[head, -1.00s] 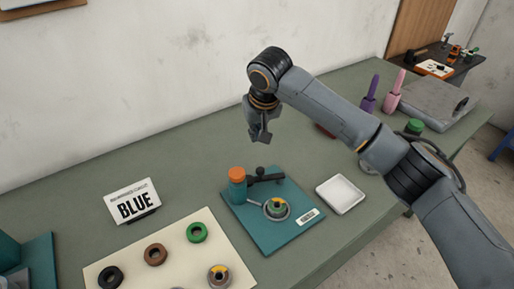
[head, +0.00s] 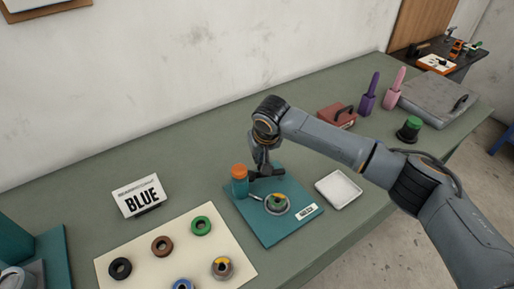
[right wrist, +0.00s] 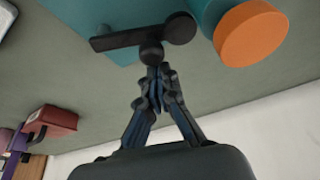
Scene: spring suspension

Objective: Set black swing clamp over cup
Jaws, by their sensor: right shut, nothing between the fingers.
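The black swing clamp (head: 276,171) is a short dark bar beside an orange-capped teal post (head: 240,181) on a teal base plate (head: 285,236). The bar points along the back of the plate, behind the cup and not over it. The cup (head: 277,204) is a round metal holder with a green and yellow ring inside. My right gripper (head: 262,167) is shut and empty at the clamp. In the right wrist view its fingertips (right wrist: 154,78) are at the round knob (right wrist: 151,53) of the clamp bar (right wrist: 118,40); I cannot tell whether they touch. My left gripper is not in view.
A white tray (head: 338,189) stands right of the plate. A cream mat (head: 190,262) with several coloured rings lies front left, near a BLUE sign (head: 139,197). A red box (head: 336,117), purple and pink bottles and a green-topped black object stand farther right.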

